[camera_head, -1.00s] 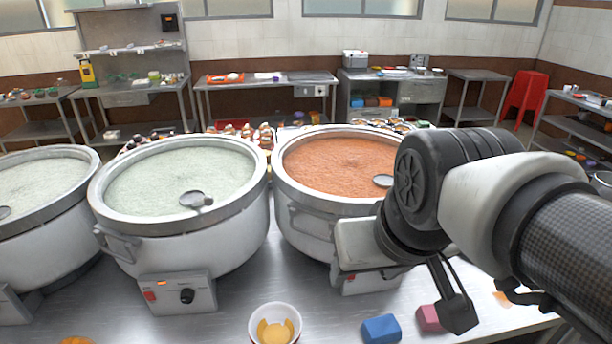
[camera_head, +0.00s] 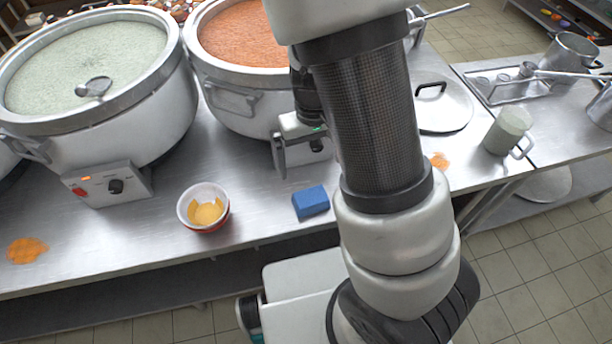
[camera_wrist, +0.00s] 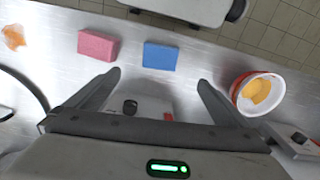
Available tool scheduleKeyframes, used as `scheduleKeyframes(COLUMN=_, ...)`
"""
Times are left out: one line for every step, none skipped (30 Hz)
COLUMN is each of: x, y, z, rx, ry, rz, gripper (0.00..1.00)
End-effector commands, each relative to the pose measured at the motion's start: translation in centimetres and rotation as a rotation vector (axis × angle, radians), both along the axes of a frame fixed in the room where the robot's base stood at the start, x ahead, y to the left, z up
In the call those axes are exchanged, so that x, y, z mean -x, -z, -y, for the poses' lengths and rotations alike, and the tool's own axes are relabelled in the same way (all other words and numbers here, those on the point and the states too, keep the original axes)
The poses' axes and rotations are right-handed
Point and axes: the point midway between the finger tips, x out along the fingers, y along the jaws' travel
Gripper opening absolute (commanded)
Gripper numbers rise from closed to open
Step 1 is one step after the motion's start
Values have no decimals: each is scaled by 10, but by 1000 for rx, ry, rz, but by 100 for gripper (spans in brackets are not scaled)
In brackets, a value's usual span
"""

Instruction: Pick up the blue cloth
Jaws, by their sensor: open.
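The blue cloth (camera_head: 311,202), a small block-shaped piece, lies on the steel counter near its front edge, right of a small bowl. It also shows in the wrist view (camera_wrist: 160,56), just beyond and between my fingertips. My gripper (camera_wrist: 159,80) is open and empty, with its fingers apart and nothing between the tips. In the head view my gripper (camera_head: 284,150) is above the counter, behind the blue cloth, and is partly hidden by my arm. I see no contact with the cloth.
A pink block (camera_wrist: 98,45) lies left of the cloth in the wrist view; my arm hides it in the head view. A bowl with yellow pieces (camera_head: 204,208) stands nearby. Pots of green (camera_head: 85,75) and red (camera_head: 240,60) food stand behind. Orange spills (camera_head: 27,250) mark the counter.

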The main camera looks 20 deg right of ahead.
Motion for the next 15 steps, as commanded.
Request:
scheduleKeyframes(x=1, y=13, z=1, rx=1, ry=3, rz=-5, gripper=100)
scheduleKeyframes(x=2, y=19, z=1, rx=3, ry=2, rz=-6, gripper=100)
scheduleKeyframes(x=2, y=29, z=1, rx=2, ry=4, rz=-6, gripper=100)
scheduleKeyframes(x=2, y=35, z=1, rx=2, ry=4, rz=-6, gripper=100)
scheduleKeyframes(x=2, y=42, z=1, rx=2, ry=3, rz=-7, gripper=100)
scheduleKeyframes(x=2, y=51, z=1, rx=2, ry=4, rz=-6, gripper=100)
scheduleKeyframes(x=2, y=58, z=1, rx=2, ry=4, rz=-6, gripper=100)
scheduleKeyframes(x=2, y=64, z=1, rx=1, ry=4, rz=-6, gripper=100)
scheduleKeyframes(x=2, y=73, z=1, rx=1, ry=4, rz=-5, gripper=100)
scheduleKeyframes(x=2, y=79, z=1, rx=0, ry=4, rz=-5, gripper=100)
scheduleKeyframes(x=2, y=84, z=1, rx=0, ry=4, rz=-5, gripper=100)
scheduleKeyframes(x=2, y=91, z=1, rx=0, ry=4, rz=-4, gripper=100)
scheduleKeyframes(x=2, y=96, z=1, rx=0, ry=3, rz=-5, gripper=100)
scheduleKeyframes(x=2, y=99, z=1, rx=-1, ry=4, rz=-4, gripper=100)
scheduleKeyframes(x=1, y=104, z=1, rx=-1, ry=2, rz=-3, gripper=100)
